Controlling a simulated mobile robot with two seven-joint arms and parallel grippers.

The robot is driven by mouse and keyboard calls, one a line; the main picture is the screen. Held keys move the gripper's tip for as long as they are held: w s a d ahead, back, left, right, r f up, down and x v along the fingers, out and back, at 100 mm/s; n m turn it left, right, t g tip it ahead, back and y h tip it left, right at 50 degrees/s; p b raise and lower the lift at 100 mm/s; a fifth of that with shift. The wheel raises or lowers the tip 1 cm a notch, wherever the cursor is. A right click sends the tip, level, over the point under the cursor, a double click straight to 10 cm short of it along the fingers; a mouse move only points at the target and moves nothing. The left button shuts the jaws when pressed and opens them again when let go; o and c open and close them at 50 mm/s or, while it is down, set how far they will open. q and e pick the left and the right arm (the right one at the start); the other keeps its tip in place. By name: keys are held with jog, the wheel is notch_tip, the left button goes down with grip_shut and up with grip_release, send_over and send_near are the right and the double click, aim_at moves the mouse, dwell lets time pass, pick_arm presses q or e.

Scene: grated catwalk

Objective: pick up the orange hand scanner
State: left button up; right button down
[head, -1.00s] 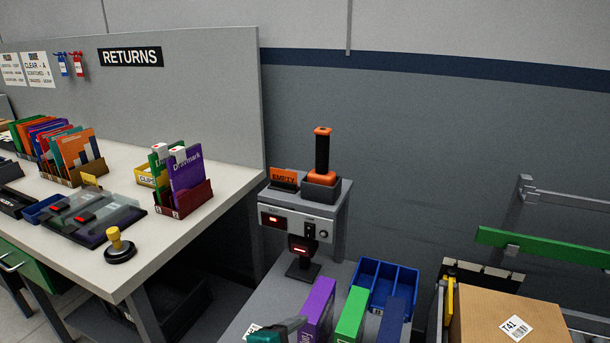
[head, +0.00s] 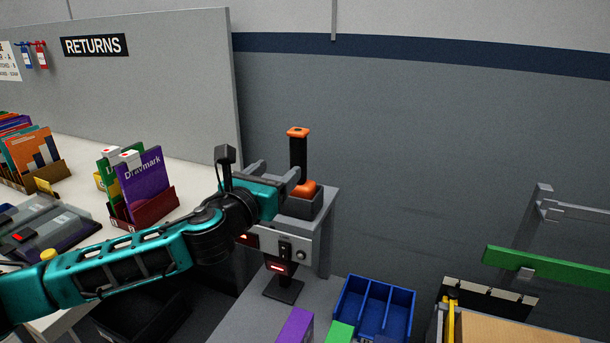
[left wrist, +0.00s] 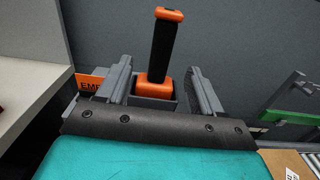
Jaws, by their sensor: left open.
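The orange hand scanner (head: 299,158) stands upright in a dark cradle (head: 301,205) on a grey stand. It has a black grip and an orange top and base. My left gripper (head: 279,174) is open just to the left of the scanner in the head view. In the left wrist view the scanner (left wrist: 163,50) shows beyond and between the two open fingers (left wrist: 158,85), its grip apparently clear of them. My right gripper is out of view.
An orange EMPTY card (left wrist: 92,84) sits beside the cradle. A blue divided bin (head: 374,308) stands below at the right. A bench with an upright RETURNS panel (head: 150,90) is at the left. A grey wall is behind the scanner.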

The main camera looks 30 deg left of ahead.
aim_at(294, 156)
pick_arm(q)
jog(key=w, duration=0.6)
jog(key=shift+w+a, duration=0.1)
jog(key=shift+w, duration=0.25)
jog(key=shift+w+r+p, duration=0.15)
jog(key=shift+w, duration=1.25)
jog(key=shift+w+r+p, duration=0.15)
jog(key=shift+w, duration=1.2)
grip_shut()
